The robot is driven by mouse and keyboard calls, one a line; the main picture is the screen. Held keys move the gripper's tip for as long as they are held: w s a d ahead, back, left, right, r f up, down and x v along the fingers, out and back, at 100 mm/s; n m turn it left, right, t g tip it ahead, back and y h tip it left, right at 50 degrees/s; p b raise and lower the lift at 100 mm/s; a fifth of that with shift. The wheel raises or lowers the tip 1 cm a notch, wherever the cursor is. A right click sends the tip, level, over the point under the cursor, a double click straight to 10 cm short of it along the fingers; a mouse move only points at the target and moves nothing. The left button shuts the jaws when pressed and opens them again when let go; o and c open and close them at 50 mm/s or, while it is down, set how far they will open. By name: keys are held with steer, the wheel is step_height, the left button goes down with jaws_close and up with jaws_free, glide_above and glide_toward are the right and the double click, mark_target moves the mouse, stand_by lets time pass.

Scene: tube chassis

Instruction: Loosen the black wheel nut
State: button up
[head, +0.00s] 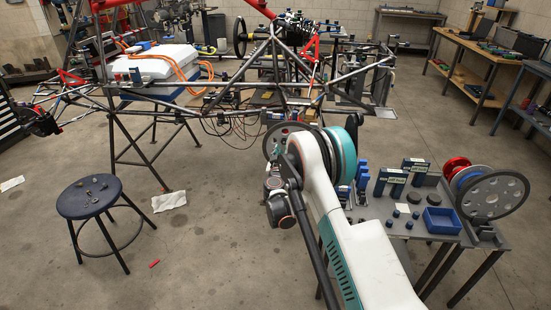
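I cannot make out the black wheel nut in the head view. A grey disc with round holes (285,138) stands near the chassis, just beyond the end of my arm, and my arm covers part of it. My white and teal arm reaches up from the lower right towards this disc. I cannot make out my gripper's fingers; they seem hidden by my arm. The tube chassis (232,98) fills the upper middle.
A workbench on the right holds a blue bin (441,221), small dark parts and upright discs, including a grey wheel (492,196). A dark round stool (90,196) with small parts stands at the left. The floor between stool and arm is mostly clear.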

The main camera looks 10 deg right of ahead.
steer(key=w+d+f+m, duration=0.1)
steer(key=w+m, duration=0.5)
steer(key=m, duration=0.5)
steer(key=shift+w+d+f+m, duration=0.15)
steer(key=shift+w+f+m, duration=0.1)
steer(key=shift+m, duration=0.15)
stand_by(2.1)
